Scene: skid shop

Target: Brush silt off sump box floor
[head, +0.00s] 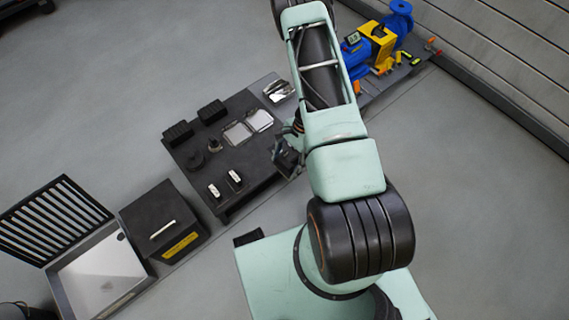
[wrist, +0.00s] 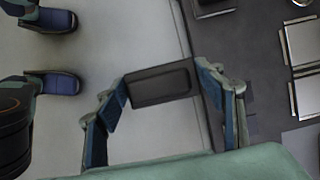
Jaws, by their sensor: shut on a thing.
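The sump box (head: 60,292) appears to be the open box at the lower left in the head view, with a slatted grate (head: 48,218) tilted up at its back. Its floor looks pale and smooth; I cannot make out silt on it. My gripper (head: 287,152) is at the right end of the dark bench, well away from the box. In the wrist view my gripper (wrist: 162,88) is shut on a dark rectangular block, probably the brush (wrist: 160,86), between its blue pads. Any bristles are hidden from this camera.
The dark bench (head: 204,160) carries black blocks, two pale square plates (head: 238,133) and two small white-topped pieces. A black case (head: 165,220) with a pale handle stands between bench and sump box. A blue and yellow pump (head: 375,45) is at upper right. Open floor lies left.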

